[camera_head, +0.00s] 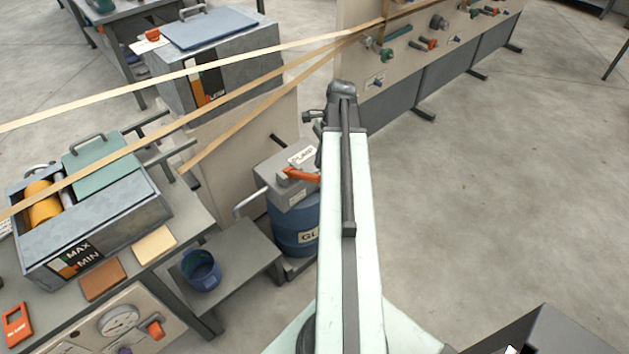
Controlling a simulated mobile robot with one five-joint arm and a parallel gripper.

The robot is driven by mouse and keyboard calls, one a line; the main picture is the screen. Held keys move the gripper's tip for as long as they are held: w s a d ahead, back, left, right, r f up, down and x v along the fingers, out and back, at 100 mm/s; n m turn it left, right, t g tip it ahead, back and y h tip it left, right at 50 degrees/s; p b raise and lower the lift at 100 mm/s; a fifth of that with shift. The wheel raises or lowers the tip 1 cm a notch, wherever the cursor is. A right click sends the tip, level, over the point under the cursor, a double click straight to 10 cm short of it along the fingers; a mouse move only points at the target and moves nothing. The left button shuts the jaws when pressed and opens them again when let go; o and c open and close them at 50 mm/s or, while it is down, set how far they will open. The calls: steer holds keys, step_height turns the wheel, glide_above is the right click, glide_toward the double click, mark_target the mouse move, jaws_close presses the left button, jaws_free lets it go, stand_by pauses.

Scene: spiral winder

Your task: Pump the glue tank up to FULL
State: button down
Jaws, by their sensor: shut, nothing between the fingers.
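A blue drum (293,228) with a partly hidden label starting "GL" stands behind my arm. A grey pump head (287,181) sits on it, with an orange lever (299,174) and a grey bar handle (250,203) sticking out left. A grey tank (120,222) with a green lid and yellow roller stands at left, its front gauge marked MAX and MIN. I cannot tell its glue level. My gripper (312,116) is at the far end of my pale arm, small and partly hidden. It looks shut and empty, and appears above and beyond the pump head in the picture.
A blue-lidded grey box (235,75) with a dark and orange gauge stands at the back. Pale strips cross above both boxes. A blue bucket (201,271) sits on a low shelf. A tool panel (450,45) stands at the back right.

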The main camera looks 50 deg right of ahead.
mark_target(316, 179)
steer(key=shift+b+x, duration=1.6)
steer(key=shift+x, duration=0.65)
steer(key=b+x, duration=0.2)
steer(key=d+b+x, duration=0.1)
steer(key=b+x, duration=0.1)
steer(key=shift+s+a+f+b, duration=0.1)
steer(key=shift+f+b, duration=0.25)
steer(key=shift+r, duration=0.15)
